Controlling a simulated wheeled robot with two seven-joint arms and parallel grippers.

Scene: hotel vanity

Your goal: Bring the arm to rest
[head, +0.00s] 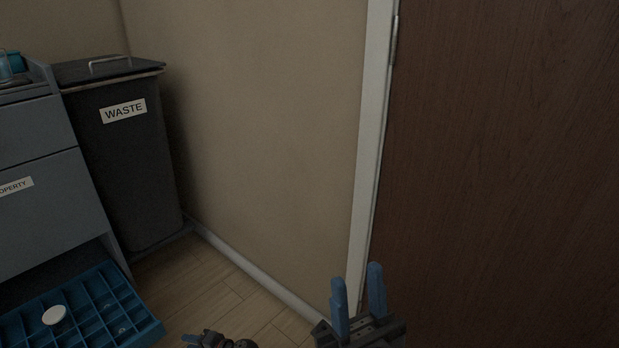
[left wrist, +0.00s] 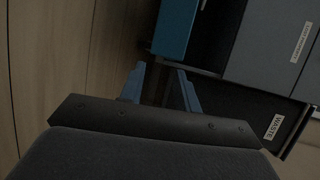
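My right gripper (head: 357,276) stands at the bottom of the head view, its two blue fingers pointing up and apart with nothing between them. It is in front of the door frame. My left gripper (head: 198,338) shows only partly at the bottom edge of the head view, over the floor and to the right of the blue tray. In the left wrist view its two blue fingers (left wrist: 160,85) are apart, with no object seen between them.
A blue compartment tray (head: 148,330) with a white round item (head: 54,315) is at lower left. A grey cabinet (head: 40,215) and a dark WASTE bin (head: 130,170) stand behind it. A brown door (head: 500,170) fills the right. Some wooden floor (head: 190,280) is clear.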

